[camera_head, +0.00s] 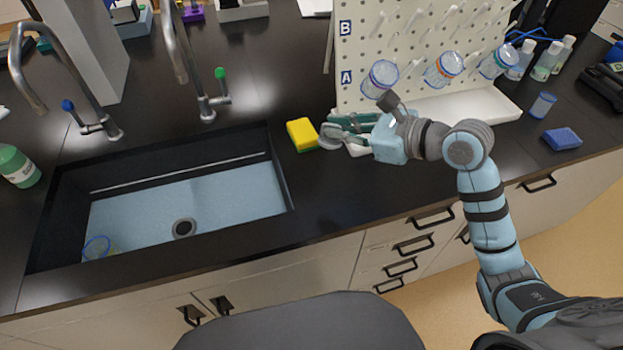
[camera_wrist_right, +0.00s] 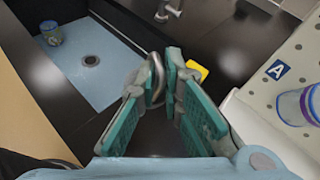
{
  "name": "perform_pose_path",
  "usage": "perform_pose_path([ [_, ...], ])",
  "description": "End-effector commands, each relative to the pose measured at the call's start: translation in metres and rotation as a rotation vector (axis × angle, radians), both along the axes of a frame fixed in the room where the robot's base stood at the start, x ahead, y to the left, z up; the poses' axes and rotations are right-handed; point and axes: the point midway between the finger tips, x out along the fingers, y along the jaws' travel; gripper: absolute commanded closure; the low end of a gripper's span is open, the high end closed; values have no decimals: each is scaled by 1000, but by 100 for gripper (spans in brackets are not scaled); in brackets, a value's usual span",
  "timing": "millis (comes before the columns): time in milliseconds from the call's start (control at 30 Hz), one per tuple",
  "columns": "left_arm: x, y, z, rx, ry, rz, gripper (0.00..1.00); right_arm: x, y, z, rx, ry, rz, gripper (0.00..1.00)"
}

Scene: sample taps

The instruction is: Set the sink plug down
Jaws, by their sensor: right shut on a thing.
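The sink plug (camera_head: 331,137), a grey metal disc, is between the fingertips of my right gripper (camera_head: 342,130), just right of the yellow sponge. In the right wrist view the plug (camera_wrist_right: 155,78) shows as a shiny rounded edge between the teal fingers of the gripper (camera_wrist_right: 164,84). The gripper is shut on it above the black counter; whether the plug touches the counter I cannot tell. The sink (camera_head: 215,200) is to the left, with a bare drain (camera_head: 184,228) in its floor. My left gripper is not in view.
A yellow sponge (camera_head: 302,134) lies beside the sink's right edge. A pegboard (camera_head: 400,55) with glassware stands behind my right gripper over a white tray (camera_head: 470,108). A beaker (camera_head: 97,247) is in the sink corner. The counter's front strip (camera_head: 330,190) is clear.

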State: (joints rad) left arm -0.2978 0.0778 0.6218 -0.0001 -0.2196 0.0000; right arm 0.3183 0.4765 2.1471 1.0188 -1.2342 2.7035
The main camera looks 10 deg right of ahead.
Motion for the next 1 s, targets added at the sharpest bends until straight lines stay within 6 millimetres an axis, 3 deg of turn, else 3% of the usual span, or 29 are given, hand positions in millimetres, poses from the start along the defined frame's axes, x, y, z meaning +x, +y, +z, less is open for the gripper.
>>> perform_pose_path([
  [33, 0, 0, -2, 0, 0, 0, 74, 14, 8, 17, 4, -16, -26, 100],
  [133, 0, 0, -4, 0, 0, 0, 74, 32, 16, 39, -15, -23, -66, 100],
  [400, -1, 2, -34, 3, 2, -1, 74, 37, 18, 37, -97, -192, 179, 100],
  [467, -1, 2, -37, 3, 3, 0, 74, 36, 19, 26, -97, -198, 186, 100],
  [700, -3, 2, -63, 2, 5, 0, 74, 36, 19, -62, -96, -194, 184, 100],
  [1000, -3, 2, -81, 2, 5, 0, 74, 36, 19, -119, -95, -196, 184, 100],
])
